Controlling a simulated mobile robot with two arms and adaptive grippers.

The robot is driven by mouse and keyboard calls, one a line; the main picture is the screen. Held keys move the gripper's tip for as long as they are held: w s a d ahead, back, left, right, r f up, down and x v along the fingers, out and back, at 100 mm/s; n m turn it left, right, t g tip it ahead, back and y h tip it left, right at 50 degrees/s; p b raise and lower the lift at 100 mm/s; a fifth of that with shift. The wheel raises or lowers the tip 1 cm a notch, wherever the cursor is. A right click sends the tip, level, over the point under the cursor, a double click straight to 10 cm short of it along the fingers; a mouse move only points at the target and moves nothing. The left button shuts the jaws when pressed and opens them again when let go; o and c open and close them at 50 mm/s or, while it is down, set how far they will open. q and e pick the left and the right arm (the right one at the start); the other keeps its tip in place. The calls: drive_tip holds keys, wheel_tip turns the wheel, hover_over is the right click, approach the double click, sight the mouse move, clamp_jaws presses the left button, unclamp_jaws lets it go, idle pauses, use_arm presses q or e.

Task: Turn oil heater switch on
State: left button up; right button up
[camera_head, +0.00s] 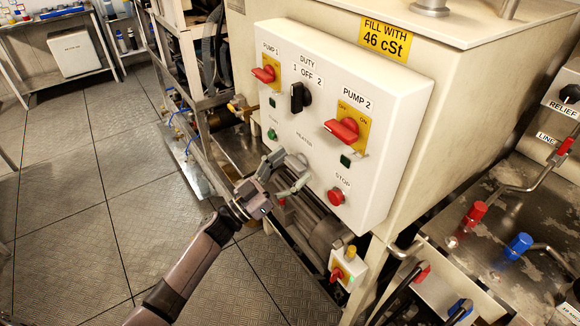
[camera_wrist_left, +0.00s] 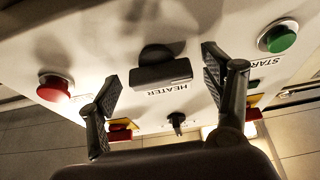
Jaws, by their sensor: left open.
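The heater switch is a black knob (camera_wrist_left: 162,70) on the white control panel (camera_head: 385,130). In the left wrist view it appears between my left gripper's two fingers, above the upside-down HEATER label (camera_wrist_left: 168,90). My left gripper (camera_head: 284,168) is open and in front of the lower part of the panel, just below the HEATER label (camera_head: 304,139). In the head view the gripper hides the heater knob. It also shows in the left wrist view (camera_wrist_left: 159,82), with one finger on each side of the knob. I cannot tell whether the fingers touch it. My right gripper is not in view.
The panel also has a red stop button (camera_head: 336,196), a green start button (camera_head: 272,134), a black DUTY knob (camera_head: 299,97), and the red PUMP 1 (camera_head: 263,74) and PUMP 2 (camera_head: 343,130) switches. A small switch box (camera_head: 345,268) stands below. The floor at left is clear.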

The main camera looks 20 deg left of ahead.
use_arm(q)
drive_tip(key=shift+c, duration=0.4)
drive_tip(key=c, duration=1.1)
